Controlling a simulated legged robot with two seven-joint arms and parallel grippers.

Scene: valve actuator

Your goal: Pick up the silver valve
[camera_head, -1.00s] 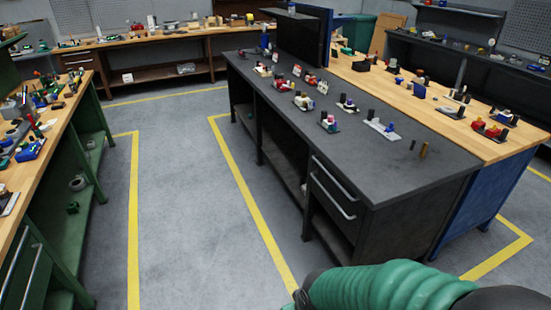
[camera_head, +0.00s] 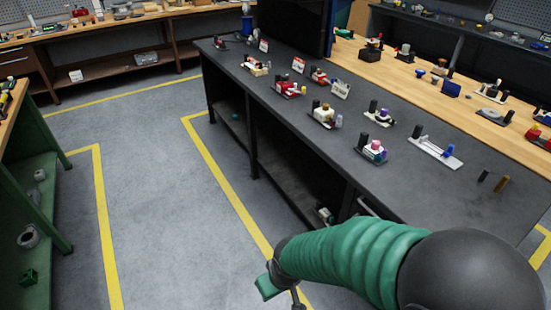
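Several small valve assemblies stand in rows on the black workbench (camera_head: 445,200). One has a long silver-grey base (camera_head: 428,146) with a dark post and a blue knob. I cannot tell for sure whether it is the silver valve. My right arm, in a green ribbed sleeve, comes in from the lower right. My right gripper (camera_head: 282,291) is at the bottom edge, over the floor in front of the bench and well short of the valves. It is partly cut off, and its finger opening is unclear. My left gripper is out of view.
A green bench (camera_head: 40,140) is at left. The grey floor (camera_head: 150,190) between is clear.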

